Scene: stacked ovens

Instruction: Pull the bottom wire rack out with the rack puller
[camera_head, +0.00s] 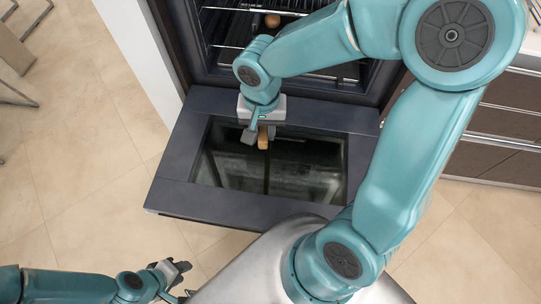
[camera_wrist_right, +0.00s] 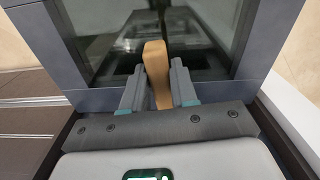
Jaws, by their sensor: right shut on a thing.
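The rack puller (camera_head: 263,137) is a light wooden stick. My right gripper (camera_head: 256,137) is shut on it above the open oven door. In the right wrist view the wood (camera_wrist_right: 157,75) stands out between the two grey fingers (camera_wrist_right: 158,88). The rest of the puller is hidden by the gripper. Inside the oven a wire rack (camera_head: 345,76) shows low in the opening, partly behind my right arm; whether the puller touches it I cannot tell. My left gripper (camera_head: 181,279) is low at the left, empty, fingers apart, away from the oven.
The dark oven door (camera_head: 172,167) is folded down with a glass pane (camera_head: 310,165). A higher wire rack (camera_head: 235,10) carries a round brown thing (camera_head: 272,20). Brown drawers (camera_head: 500,125) stand at the right.

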